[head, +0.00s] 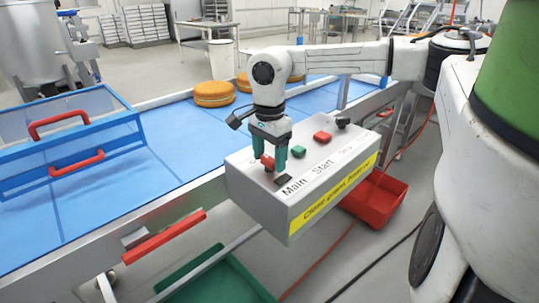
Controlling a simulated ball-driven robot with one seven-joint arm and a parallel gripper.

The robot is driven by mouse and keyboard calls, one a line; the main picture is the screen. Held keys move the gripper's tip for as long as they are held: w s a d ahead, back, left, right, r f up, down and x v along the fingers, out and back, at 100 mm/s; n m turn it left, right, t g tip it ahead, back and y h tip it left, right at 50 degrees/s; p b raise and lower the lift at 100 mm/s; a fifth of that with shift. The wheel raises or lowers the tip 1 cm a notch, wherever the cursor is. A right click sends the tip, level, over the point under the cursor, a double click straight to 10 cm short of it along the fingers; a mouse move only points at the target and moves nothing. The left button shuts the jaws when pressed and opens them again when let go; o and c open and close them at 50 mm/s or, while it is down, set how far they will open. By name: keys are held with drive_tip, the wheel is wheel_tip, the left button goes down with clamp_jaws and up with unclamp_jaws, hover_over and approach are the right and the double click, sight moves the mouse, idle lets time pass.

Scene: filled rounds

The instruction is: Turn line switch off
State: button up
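A grey control box (258,201) stands beside the blue conveyor, with "Main", "Start" and "Stop" lettering along its top. A small red switch part (267,162) sits at the Main end, with a dark patch (284,180) beside it. A green button (299,152) is by Start and a red button (322,137) is further right. My gripper (269,158) points down over the Main end. Its two teal fingers are apart, with the red part showing between them. Whether they touch or squeeze it cannot be told. The fingers hide part of the switch.
A black knob (343,122) sits at the box's far right end. The blue conveyor (165,145) carries round orange-brown cakes (214,94). A clear blue-framed guard with red handles (66,147) stands at left. A red bin (378,203) and a green bin (222,279) are below.

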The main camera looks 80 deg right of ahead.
sight(270, 158)
drive_tip(key=shift+o, duration=1.1)
drive_tip(key=shift+r, duration=0.1)
wheel_tip(270, 158, up, 11)
drive_tip(key=shift+f, duration=0.2)
